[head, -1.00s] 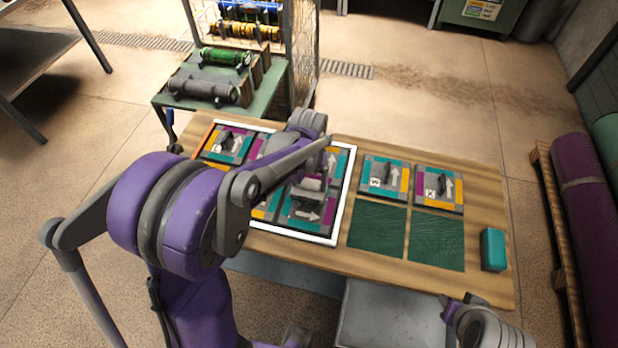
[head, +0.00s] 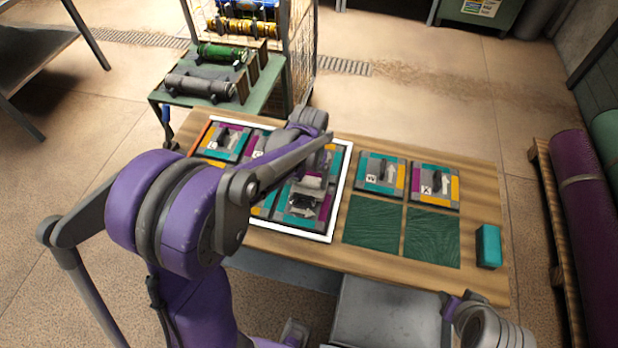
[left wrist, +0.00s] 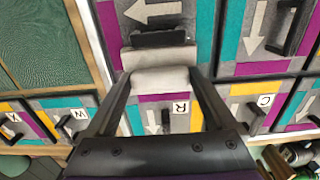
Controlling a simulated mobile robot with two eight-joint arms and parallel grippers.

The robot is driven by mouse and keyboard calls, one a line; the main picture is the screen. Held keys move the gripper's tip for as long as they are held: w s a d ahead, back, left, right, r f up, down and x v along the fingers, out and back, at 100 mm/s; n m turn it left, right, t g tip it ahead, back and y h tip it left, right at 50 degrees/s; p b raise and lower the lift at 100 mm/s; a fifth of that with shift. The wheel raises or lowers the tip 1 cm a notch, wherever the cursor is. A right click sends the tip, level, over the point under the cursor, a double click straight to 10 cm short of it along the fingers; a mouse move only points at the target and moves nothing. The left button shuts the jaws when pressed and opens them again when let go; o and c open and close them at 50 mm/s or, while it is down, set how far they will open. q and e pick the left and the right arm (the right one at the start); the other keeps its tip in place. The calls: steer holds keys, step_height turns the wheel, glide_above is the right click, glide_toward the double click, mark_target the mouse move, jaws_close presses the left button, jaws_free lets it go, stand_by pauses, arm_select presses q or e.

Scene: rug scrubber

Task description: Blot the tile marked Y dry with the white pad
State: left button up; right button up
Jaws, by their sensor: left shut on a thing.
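My left gripper (left wrist: 163,85) is shut on the white pad (left wrist: 160,79), a pale block between its fingers. In the left wrist view the pad is beside the black handle of a tile with a left-pointing arrow (left wrist: 152,9); I cannot tell whether it touches the tile. In the head view the pad (head: 313,182) is over the right part of the white-framed tile group (head: 342,190), partly hidden by my left arm. My right gripper (head: 455,304) is at the bottom right, its fingers unclear.
Tile R (left wrist: 180,108) lies under the gripper, with tile C (left wrist: 262,103) beside it. Two tiles (head: 380,175) (head: 435,187) sit right of the frame, above two bare green squares (head: 372,221) (head: 432,237). A teal block (head: 488,246) stands at the table's right end. Raised handles stand on the tiles.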

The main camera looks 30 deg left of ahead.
arm_select(q)
steer(key=shift+d, duration=0.1)
steer(key=shift+f, duration=0.15)
steer(key=shift+w+d+r, duration=0.15)
steer(key=shift+d+r, duration=0.1)
steer(key=shift+d, duration=0.15)
arm_select(e)
steer(key=shift+w+d, duration=0.2)
steer(key=shift+d, duration=0.2)
arm_select(q)
steer(key=shift+f, duration=0.1)
steer(key=shift+a+f, duration=0.15)
steer(key=shift+a, duration=0.25)
arm_select(e)
steer(key=shift+s+a, duration=0.15)
steer(key=shift+a, duration=0.2)
arm_select(q)
steer(key=shift+s+a+r, duration=0.25)
steer(key=shift+a+r, duration=0.05)
steer(key=shift+a, duration=0.15)
arm_select(e)
steer(key=shift+s+a, duration=0.15)
steer(key=shift+a, duration=0.2)
arm_select(q)
steer(key=shift+a, duration=0.2)
arm_select(e)
steer(key=shift+a+f, duration=0.1)
steer(key=shift+a, duration=0.05)
